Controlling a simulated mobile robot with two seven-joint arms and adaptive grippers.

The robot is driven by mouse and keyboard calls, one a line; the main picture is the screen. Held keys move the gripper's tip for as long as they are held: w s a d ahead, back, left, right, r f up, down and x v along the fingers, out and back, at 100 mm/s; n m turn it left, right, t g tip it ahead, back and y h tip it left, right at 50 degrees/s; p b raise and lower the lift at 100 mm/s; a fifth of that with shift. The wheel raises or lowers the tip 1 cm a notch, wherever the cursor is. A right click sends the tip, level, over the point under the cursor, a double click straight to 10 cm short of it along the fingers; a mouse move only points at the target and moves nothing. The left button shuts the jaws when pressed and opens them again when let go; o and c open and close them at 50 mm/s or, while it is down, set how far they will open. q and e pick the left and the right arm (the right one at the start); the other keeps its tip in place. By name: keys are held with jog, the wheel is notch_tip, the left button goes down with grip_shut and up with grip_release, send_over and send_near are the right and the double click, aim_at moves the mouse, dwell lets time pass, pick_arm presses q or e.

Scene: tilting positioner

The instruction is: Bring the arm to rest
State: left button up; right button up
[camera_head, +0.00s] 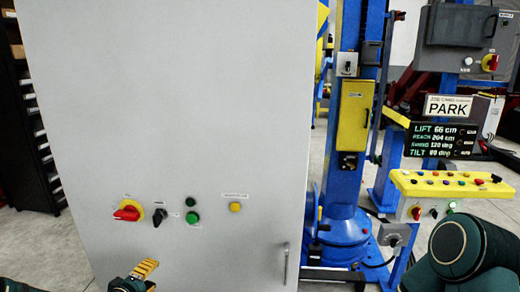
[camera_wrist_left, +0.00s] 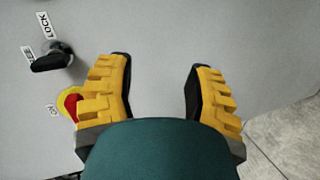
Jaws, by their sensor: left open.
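My left gripper (camera_head: 143,275) is at the bottom edge of the head view, in front of the lower part of a grey cabinet. In the left wrist view its yellow fingers (camera_wrist_left: 160,80) are apart with nothing between them, facing the grey panel. A sign reading PARK (camera_head: 448,107) stands above a display (camera_head: 438,139) with green LIFT, REACH, swing and TILT lines. LIFT seems to read 66 cm; other digits are small. A yellow control panel (camera_head: 452,184) with several coloured buttons is below it. The blue positioner column (camera_head: 345,215) is partly hidden by the cabinet. My right gripper is out of view.
The grey cabinet door (camera_head: 170,100) fills the left and middle. It carries a red rotary switch (camera_head: 128,212), a black selector (camera_head: 159,216), green buttons (camera_head: 193,210), a yellow button (camera_head: 235,207) and a handle (camera_head: 286,263). Dark shelving (camera_head: 32,130) stands at left.

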pick_arm(q)
jog(key=s+d+f+m+g+h+b, duration=0.1)
jog(key=s+d+f+m+g+b, duration=0.15)
jog(key=s+d+f, duration=0.4)
jog(key=s+d+f+m+g+h+b, duration=0.1)
jog(key=s+d+f+m+g, duration=0.25)
jog(key=d+f, duration=0.6)
jog(key=s+d+f+m+g, duration=0.3)
jog(key=s, duration=0.4)
jog(key=s+d+f+m+g+y+b, duration=0.1)
jog(key=s+d+f+m+g, duration=0.1)
jog(key=s, duration=0.5)
jog(key=shift+d+f+m+g+b, duration=0.35)
jog(key=shift+d+m+g, duration=0.3)
jog(key=shift+d, duration=0.45)
jog(key=shift+o, duration=0.2)
jog(key=shift+w, duration=0.1)
jog(key=shift+c, duration=0.8)
